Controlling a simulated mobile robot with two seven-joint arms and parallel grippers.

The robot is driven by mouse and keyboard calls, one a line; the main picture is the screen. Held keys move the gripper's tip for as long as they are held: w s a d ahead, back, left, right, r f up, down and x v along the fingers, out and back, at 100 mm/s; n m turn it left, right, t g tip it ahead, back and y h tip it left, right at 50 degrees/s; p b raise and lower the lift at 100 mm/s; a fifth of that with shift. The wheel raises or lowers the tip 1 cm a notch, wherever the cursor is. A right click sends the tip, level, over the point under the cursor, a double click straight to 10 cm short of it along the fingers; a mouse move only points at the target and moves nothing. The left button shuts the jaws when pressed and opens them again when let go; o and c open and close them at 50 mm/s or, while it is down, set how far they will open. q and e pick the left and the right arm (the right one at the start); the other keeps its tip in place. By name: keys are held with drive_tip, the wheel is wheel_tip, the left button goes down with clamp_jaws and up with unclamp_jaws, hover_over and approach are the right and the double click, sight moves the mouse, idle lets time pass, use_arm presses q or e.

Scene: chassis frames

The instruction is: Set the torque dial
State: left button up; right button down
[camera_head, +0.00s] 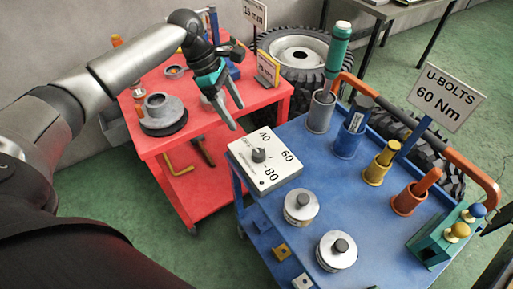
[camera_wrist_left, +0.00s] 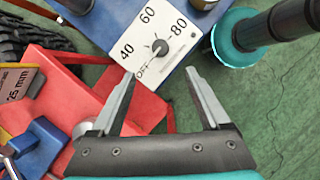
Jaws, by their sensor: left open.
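The torque dial (camera_head: 280,172) is a white square plate marked 40, 60 and 80, on the near-left corner of the blue cart. Its round dark knob (camera_head: 259,155) is in the middle of the plate. In the left wrist view the dial plate (camera_wrist_left: 180,47) also shows an OFF mark, and the knob (camera_wrist_left: 160,47) is plain to see. I cannot tell for sure where the knob points. My left gripper (camera_head: 237,117) is open and empty, above and to the left of the dial, apart from it. Its two fingers (camera_wrist_left: 161,74) point toward the dial. My right gripper is not in view.
A sign (camera_head: 446,97) reads "U-BOLTS 60 Nm". The blue cart (camera_head: 308,167) holds several cups with tools and two grey round canisters (camera_head: 301,207). A red cart (camera_head: 215,135) stands left, with a grey hub part (camera_head: 163,108). Tyres stand behind.

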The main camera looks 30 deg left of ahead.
sight(258, 152)
use_arm(q)
drive_tip(key=b+x, duration=0.3)
drive_tip(key=x, duration=1.2)
drive_tip(key=shift+b, duration=0.3)
drive_tip(key=shift+s, duration=0.1)
clamp_jaws()
